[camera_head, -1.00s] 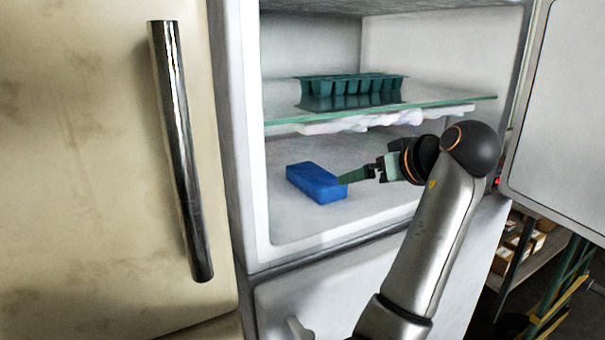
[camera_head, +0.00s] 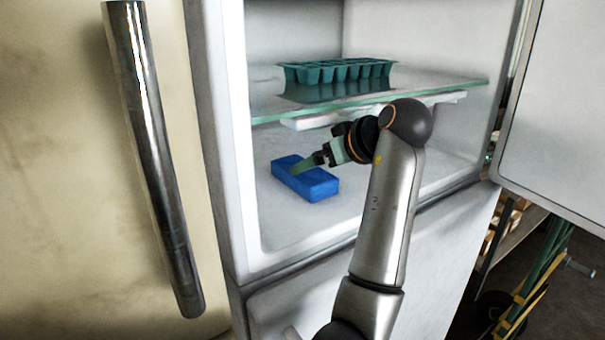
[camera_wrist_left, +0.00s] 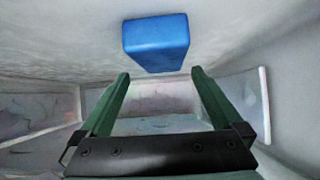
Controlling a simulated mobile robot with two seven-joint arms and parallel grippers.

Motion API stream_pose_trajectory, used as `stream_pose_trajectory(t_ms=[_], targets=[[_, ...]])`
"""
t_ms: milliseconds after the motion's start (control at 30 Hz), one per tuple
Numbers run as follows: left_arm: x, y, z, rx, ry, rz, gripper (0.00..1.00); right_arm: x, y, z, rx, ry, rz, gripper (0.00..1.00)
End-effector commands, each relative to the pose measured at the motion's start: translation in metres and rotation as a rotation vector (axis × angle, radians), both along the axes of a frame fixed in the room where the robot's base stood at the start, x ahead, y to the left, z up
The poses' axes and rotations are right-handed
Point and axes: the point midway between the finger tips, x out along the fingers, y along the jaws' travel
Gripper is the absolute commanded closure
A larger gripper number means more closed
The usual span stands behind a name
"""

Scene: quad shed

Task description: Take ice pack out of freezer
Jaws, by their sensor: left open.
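The ice pack is a blue block (camera_head: 318,186) lying on the white floor of the open freezer compartment (camera_head: 285,228). It also shows in the left wrist view (camera_wrist_left: 156,43), at the top of the picture and just ahead of the fingertips. My left gripper (camera_head: 302,166) reaches into the compartment, with its green fingers over the pack in the head view. In the left wrist view its two fingers (camera_wrist_left: 160,74) are spread apart with nothing between them. Whether a finger touches the pack I cannot tell. My right gripper is not in view.
A glass shelf (camera_head: 440,92) above my gripper holds a teal ice tray (camera_head: 338,70). A whitish flat thing (camera_head: 310,122) shows beneath the shelf. The freezer door (camera_head: 560,110) stands open at right. A cream door with a long metal handle (camera_head: 150,150) is at left.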

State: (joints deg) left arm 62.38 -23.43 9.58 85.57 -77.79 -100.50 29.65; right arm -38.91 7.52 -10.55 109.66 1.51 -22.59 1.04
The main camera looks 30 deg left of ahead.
Motion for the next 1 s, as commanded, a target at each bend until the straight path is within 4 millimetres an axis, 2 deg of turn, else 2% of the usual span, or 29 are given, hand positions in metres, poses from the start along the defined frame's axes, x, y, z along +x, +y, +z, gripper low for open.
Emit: stream_pose_trajectory(t_ms=[400,667,1000], targets=[[0.014,0.039,-0.027,-0.001,0.001,-0.001,0.00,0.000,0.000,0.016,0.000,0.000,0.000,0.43],[0.015,0.042,-0.030,0.001,0.000,-0.001,0.00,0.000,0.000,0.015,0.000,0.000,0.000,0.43],[0.015,0.042,-0.030,0.001,0.000,-0.001,0.36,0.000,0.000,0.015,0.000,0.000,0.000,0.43]])
